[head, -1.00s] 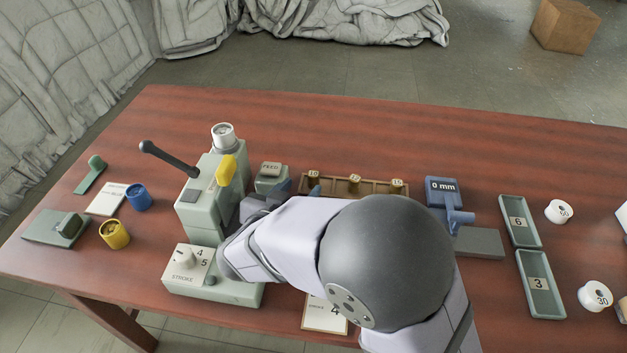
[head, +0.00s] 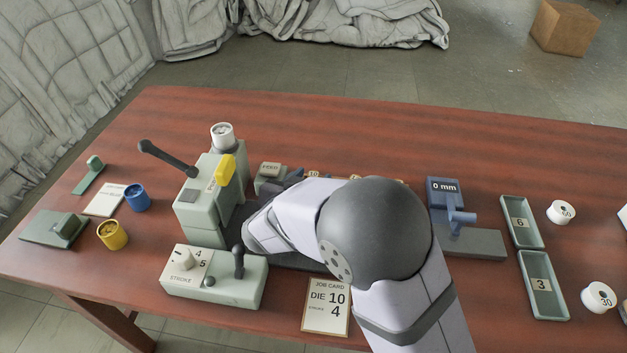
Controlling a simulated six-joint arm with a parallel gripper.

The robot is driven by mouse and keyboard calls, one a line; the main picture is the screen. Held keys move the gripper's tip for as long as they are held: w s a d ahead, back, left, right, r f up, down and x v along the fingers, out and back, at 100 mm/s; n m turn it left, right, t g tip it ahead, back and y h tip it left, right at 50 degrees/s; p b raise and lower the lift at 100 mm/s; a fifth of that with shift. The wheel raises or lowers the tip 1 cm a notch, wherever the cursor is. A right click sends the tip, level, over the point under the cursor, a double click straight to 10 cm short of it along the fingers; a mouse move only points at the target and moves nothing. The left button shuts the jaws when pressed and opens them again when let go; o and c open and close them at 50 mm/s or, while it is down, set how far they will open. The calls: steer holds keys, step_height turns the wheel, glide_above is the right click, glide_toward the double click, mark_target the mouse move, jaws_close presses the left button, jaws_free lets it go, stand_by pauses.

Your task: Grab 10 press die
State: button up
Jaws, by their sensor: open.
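The die rack is almost wholly hidden behind my arm. The top of a small brass-coloured die (head: 313,174) shows at its left end, its number too small to read surely. My gripper (head: 291,182) is only partly in view beside that die, to the right of the FEED block (head: 270,170). The jaws are open, and I see nothing held; most of the fingers are hidden. The job card (head: 326,306) at the front reads DIE 10, STROKE 4.
The green press (head: 203,200) with a dark lever stands left of my arm, with the STROKE box (head: 214,277) before it. A blue 0 mm gauge (head: 444,190), green trays (head: 541,301) and white spools (head: 598,297) stand right. Blue (head: 137,198) and yellow (head: 112,235) cups stand left.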

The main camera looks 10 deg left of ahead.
jaws_close()
step_height(320, 180, up, 10)
steer(key=p, duration=0.2)
steer(key=shift+p, duration=0.3)
stand_by(0.3)
